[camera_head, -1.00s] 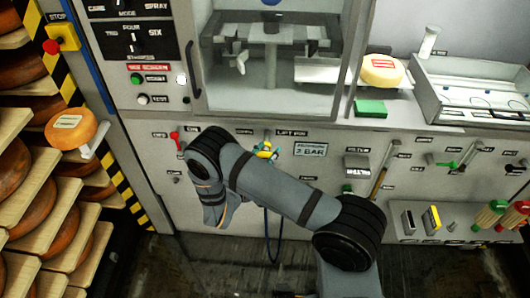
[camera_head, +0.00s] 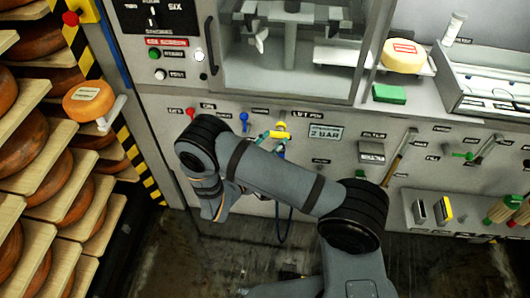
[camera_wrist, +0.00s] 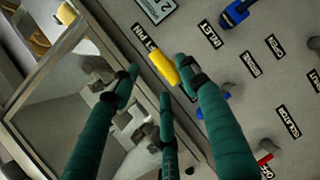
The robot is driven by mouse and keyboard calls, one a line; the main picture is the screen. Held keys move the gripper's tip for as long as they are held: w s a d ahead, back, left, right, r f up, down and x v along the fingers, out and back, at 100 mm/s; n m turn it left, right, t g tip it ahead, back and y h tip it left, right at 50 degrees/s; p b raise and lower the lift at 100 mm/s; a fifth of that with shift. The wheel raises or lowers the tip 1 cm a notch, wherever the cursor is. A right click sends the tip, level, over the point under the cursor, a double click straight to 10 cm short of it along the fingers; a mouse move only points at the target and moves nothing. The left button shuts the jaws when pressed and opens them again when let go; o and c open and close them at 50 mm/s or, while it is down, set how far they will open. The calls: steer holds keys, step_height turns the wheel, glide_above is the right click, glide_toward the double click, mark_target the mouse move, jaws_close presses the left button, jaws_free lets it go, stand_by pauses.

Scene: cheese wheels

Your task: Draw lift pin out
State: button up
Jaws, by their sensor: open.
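The lift pin shows as a yellow cylinder (camera_wrist: 163,67) beside its label in the wrist view. In the head view a yellow piece (camera_head: 278,134) sits on the panel just below the LIFT PIN label. In the head view my arm hides most of the gripper.
A blue handle (camera_head: 244,117) and a red one (camera_head: 190,112) are on the panel left of the pin. A blue cord (camera_head: 284,222) hangs below. A cheese wheel (camera_head: 403,56) and green block (camera_head: 389,94) rest on the right ledge. Cheese shelves (camera_head: 80,195) stand at left.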

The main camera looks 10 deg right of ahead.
mark_target(281, 136)
steer(key=v, duration=0.6)
steer(key=shift+d, duration=0.15)
steer(key=x, duration=1.1)
steer(key=shift+w+d, duration=0.1)
steer(key=shift+w, duration=0.15)
steer(key=w, duration=0.2)
steer(key=w+d, duration=0.1)
steer(key=shift+w+f, duration=0.15)
steer(key=shift+w, duration=0.2)
steer(key=shift+w+d, duration=0.25)
steer(key=shift+w, duration=0.5)
